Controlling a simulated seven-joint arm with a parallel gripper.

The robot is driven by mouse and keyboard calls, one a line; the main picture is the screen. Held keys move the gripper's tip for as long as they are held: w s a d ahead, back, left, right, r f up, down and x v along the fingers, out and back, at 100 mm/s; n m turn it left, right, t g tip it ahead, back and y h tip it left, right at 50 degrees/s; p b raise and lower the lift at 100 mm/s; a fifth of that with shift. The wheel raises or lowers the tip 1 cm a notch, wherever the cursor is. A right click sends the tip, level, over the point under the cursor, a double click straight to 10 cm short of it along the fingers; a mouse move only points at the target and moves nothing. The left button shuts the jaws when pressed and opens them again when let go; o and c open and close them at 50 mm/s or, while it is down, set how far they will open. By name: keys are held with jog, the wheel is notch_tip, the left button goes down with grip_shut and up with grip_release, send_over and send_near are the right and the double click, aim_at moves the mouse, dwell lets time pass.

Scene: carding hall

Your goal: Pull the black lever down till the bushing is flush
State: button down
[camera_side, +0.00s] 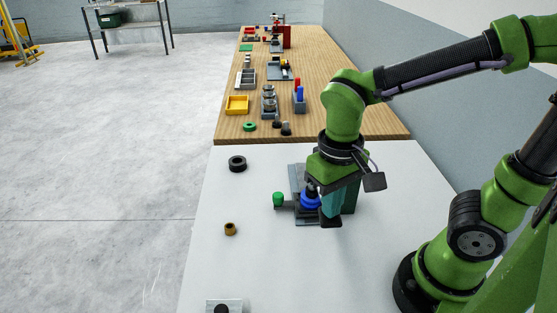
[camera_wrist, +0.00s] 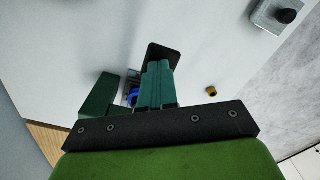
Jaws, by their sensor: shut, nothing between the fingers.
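A small press (camera_side: 297,217) with a grey base, a blue round part (camera_side: 310,201) and a green knob (camera_side: 278,200) stands on the white table. Its blue part also shows in the wrist view (camera_wrist: 132,97), beside a dark green block (camera_wrist: 98,97). My gripper (camera_side: 331,212) points down at the right of the blue part, its teal fingers (camera_wrist: 158,85) shut together and empty. A black piece (camera_wrist: 163,54) shows at the finger ends; I cannot tell whether it is the lever. A brass bushing (camera_side: 230,229) lies loose to the left. Whether a bushing sits in the press is hidden.
A black ring (camera_side: 237,164) lies at the back left of the white table (camera_side: 210,260). A grey plate with a black knob (camera_side: 222,308) is at the front edge. Behind, a wooden bench (camera_side: 350,125) carries trays and small parts. The table's front middle is clear.

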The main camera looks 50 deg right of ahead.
jog(key=shift+f, duration=1.1)
jog(key=shift+s+f, duration=0.1)
jog(key=shift+f, duration=0.05)
dwell(0.4)
notch_tip(320, 180, up, 11)
dwell(1.5)
jog(key=shift+a, duration=0.1)
